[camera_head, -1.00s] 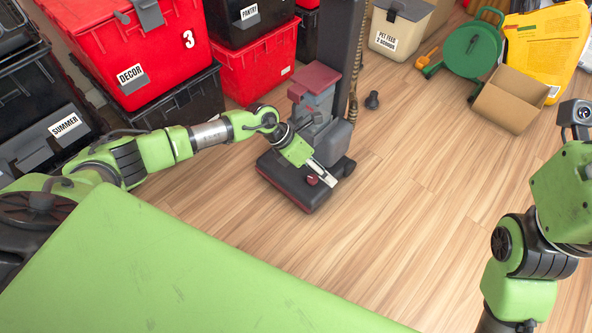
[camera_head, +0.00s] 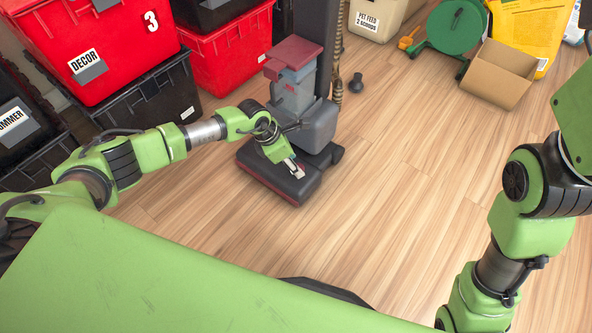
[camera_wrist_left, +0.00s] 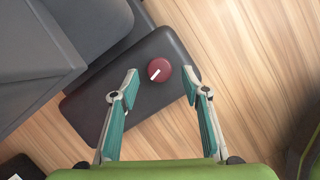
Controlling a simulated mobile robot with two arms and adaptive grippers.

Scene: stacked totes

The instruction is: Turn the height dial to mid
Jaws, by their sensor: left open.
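The height dial (camera_wrist_left: 159,70) is a round dark red knob with a white mark, on the flat dark base (camera_wrist_left: 152,103) of an upright vacuum cleaner. In the wrist view the mark runs from near the middle toward the lower left. No lettering around the dial is legible. My left gripper (camera_wrist_left: 160,83) is open, its two fingertips apart on either side of the dial's near edge in the picture, with nothing between the pads. In the head view the left gripper (camera_head: 297,169) is over the vacuum base (camera_head: 268,179) and largely covers the dial. My right gripper is out of view.
The vacuum's grey body (camera_head: 317,126) stands behind the left gripper. Stacked totes, including a red DECOR tote (camera_head: 120,75), are at the left. A cardboard box (camera_head: 497,75) and green reel (camera_head: 456,24) are at the upper right.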

